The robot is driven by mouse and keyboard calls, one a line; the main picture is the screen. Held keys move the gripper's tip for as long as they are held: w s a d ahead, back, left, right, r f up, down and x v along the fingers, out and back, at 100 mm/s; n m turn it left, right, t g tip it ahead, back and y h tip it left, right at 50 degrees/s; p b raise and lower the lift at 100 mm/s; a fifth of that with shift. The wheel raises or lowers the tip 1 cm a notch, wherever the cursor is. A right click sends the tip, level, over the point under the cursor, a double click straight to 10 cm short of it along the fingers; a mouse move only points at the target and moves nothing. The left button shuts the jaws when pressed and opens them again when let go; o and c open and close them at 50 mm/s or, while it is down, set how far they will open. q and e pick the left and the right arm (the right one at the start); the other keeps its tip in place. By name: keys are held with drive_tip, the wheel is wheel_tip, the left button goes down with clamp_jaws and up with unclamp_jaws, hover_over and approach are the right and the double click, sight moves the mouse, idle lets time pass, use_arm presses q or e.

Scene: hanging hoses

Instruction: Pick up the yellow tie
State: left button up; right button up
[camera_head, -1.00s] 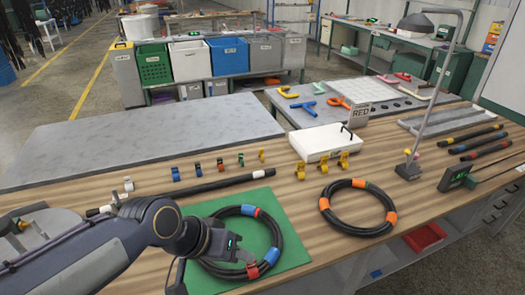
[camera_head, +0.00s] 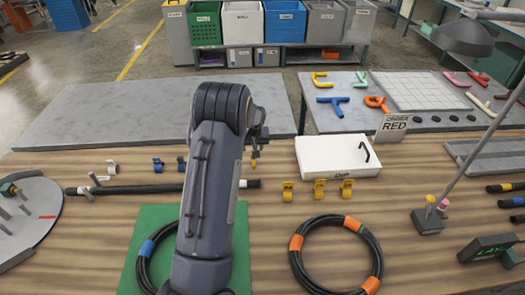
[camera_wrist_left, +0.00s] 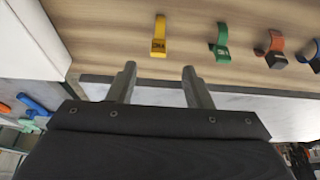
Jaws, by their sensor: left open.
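The yellow tie (camera_wrist_left: 160,36) stands on the wooden bench, upright in the left wrist view, in line with the gap between my fingers but apart from them. In the head view only a small yellow bit (camera_head: 254,163) shows just below my left gripper (camera_head: 257,150). My left gripper is open and empty; both fingers show in the left wrist view (camera_wrist_left: 159,70). A green tie (camera_wrist_left: 221,44), a red-brown tie (camera_wrist_left: 275,48) and a blue tie (camera_wrist_left: 316,56) stand beside it. My left arm hides some of this row in the head view. My right gripper is not in view.
Yellow-orange clips (camera_head: 319,188) stand to the right, in front of a white box (camera_head: 337,158). A black hose (camera_head: 120,189) lies across the bench behind my arm. A coiled hose with orange bands (camera_head: 296,243) lies at right; another is on a green mat (camera_head: 240,260).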

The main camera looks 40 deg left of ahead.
use_arm(q)
drive_tip(key=b+x, duration=0.2)
drive_tip(key=x, duration=0.6)
drive_tip(key=shift+w+b, duration=0.1)
drive_tip(key=shift+b, duration=0.25)
drive_tip(key=shift+d, duration=0.1)
clamp_jaws()
